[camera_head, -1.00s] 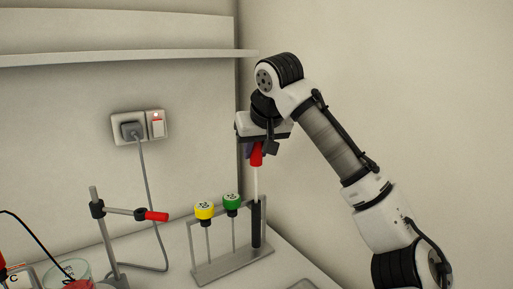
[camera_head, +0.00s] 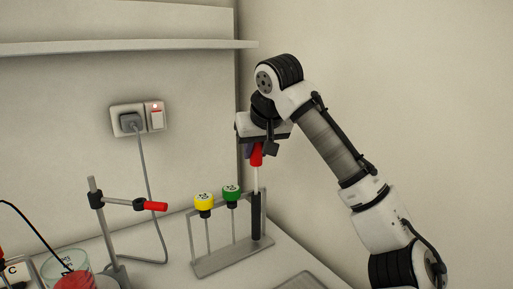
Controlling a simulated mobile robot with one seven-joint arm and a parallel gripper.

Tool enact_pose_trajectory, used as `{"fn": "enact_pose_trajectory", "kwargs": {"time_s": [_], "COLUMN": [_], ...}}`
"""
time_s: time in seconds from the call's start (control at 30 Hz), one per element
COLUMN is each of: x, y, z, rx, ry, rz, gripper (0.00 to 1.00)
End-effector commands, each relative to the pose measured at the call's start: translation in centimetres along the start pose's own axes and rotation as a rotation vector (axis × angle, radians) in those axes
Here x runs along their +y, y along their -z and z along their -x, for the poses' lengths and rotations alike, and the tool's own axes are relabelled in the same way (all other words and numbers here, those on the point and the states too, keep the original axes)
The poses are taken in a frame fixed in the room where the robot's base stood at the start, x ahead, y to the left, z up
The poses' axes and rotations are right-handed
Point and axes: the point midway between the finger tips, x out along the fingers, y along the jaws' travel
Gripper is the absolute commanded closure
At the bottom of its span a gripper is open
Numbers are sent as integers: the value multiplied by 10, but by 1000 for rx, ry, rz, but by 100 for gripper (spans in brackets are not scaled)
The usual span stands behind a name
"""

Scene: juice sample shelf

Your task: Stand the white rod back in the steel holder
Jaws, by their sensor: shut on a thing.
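My gripper (camera_head: 256,147) is at the upper middle, shut on the red top of the white rod (camera_head: 257,178). The rod hangs upright. Its lower part disappears at the mouth of a black tube (camera_head: 256,215) at the right end of the steel holder (camera_head: 215,265), and seems to be inside it. The hidden tip cannot be seen. My fingers are partly hidden by the wrist and sit well above the holder.
A yellow-capped rod (camera_head: 204,203) and a green-capped rod (camera_head: 232,194) stand in the holder, left of the tube. A clamp stand (camera_head: 107,230) with a red-tipped arm and a glass beaker (camera_head: 66,264) are farther left. A wall rises close behind.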

Motion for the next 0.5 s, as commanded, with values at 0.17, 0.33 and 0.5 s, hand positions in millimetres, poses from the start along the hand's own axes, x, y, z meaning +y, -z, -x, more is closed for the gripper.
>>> {"fn": "enact_pose_trajectory", "kwargs": {"time_s": [0.17,0.33,0.5], "x": [0,0,0], "y": [-3,-5,-7], "z": [-4,-7,-10], "rx": [0,1,1], "ry": [0,0,0], "rz": [0,0,0], "gripper": [100,100,100]}}
